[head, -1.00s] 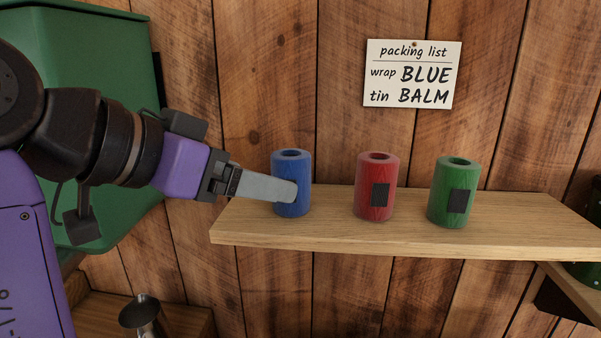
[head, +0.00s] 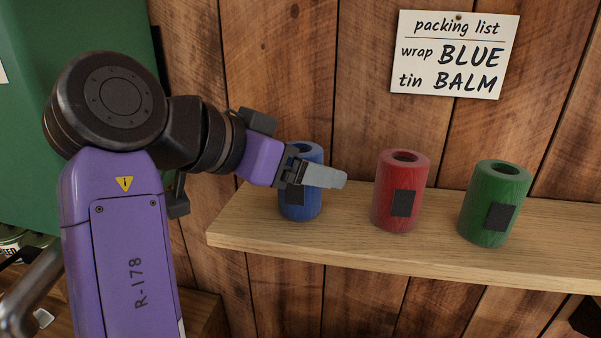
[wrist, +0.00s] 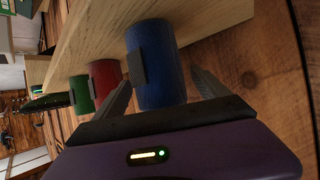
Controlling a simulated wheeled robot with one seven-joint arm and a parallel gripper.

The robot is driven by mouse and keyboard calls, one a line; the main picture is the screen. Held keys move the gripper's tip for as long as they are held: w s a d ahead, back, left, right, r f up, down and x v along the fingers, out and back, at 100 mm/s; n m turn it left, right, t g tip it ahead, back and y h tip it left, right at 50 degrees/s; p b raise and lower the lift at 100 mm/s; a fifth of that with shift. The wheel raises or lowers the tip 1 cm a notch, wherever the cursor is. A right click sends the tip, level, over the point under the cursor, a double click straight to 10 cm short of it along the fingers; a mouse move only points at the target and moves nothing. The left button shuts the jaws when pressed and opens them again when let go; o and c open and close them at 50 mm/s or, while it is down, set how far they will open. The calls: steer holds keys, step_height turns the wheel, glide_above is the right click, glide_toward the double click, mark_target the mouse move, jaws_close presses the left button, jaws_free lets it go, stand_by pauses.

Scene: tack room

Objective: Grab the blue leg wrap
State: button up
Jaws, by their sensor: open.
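The blue leg wrap (head: 301,207) stands upright at the left end of a wooden shelf (head: 350,250). In the head view my gripper (head: 325,177) partly covers it, with the fingertips pointing right, past the wrap's right side. In the wrist view the blue wrap (wrist: 160,65) shows between the two spread fingers of my gripper (wrist: 162,80), one on each side. The fingers are open, and I cannot tell whether either touches the wrap. A dark patch sits on the wrap's side.
A red wrap (head: 402,190) and a green wrap (head: 494,203) stand to the right on the shelf, also in the wrist view. A packing list (head: 455,54) on the plank wall reads "wrap BLUE, tin BALM". A green cabinet (head: 30,120) hangs at the left.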

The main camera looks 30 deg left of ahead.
steer(key=shift+x, duration=1.3)
steer(key=shift+s, duration=0.1)
steer(key=c, duration=1.5)
